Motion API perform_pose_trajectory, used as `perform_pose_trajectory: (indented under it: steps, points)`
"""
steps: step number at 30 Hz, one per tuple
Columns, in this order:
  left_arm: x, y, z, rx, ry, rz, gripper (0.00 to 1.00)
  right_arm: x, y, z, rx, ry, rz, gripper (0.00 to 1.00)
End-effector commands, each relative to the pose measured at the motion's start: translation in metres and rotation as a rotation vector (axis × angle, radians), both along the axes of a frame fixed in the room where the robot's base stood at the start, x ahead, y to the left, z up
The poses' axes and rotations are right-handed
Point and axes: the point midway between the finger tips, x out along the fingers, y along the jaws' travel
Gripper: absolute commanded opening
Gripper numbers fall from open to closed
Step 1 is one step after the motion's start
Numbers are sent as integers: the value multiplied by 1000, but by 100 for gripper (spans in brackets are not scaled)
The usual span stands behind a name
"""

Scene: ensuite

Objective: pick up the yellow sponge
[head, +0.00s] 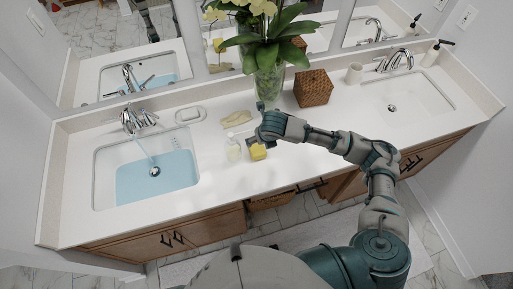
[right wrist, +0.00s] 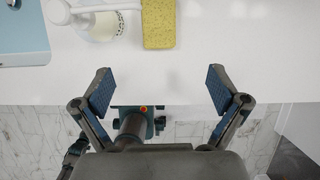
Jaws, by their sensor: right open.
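The yellow sponge (head: 258,151) lies on the white counter near its front edge, just below my right gripper in the head view. In the right wrist view the sponge (right wrist: 159,24) is at the top centre, partly cut off by the frame. My right gripper (right wrist: 160,89) is open and empty, its two blue-padded fingers spread wide. The sponge lies beyond the fingertips, roughly in line with the gap between them, and apart from both. My left gripper is not in view.
A soap bottle (head: 234,150) stands close to the left of the sponge. A basin with blue water (head: 178,178) is further left. Behind are a folded cloth (head: 237,118), a plant vase (head: 268,85) and a woven basket (head: 313,88). Counter right of the sponge is clear.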

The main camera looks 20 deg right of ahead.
Motion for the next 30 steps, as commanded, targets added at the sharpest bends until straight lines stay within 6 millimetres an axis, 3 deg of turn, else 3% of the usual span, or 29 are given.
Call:
perform_pose_trajectory:
  steps: [12, 20, 30]
  points:
    - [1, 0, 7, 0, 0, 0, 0, 34, 3, -86, 3, 1, -1, 97]
    - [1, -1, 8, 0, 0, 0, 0, 42, 3, -108, 3, 0, -1, 97]
    - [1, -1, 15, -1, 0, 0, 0, 54, 4, -153, 3, 1, -1, 97]
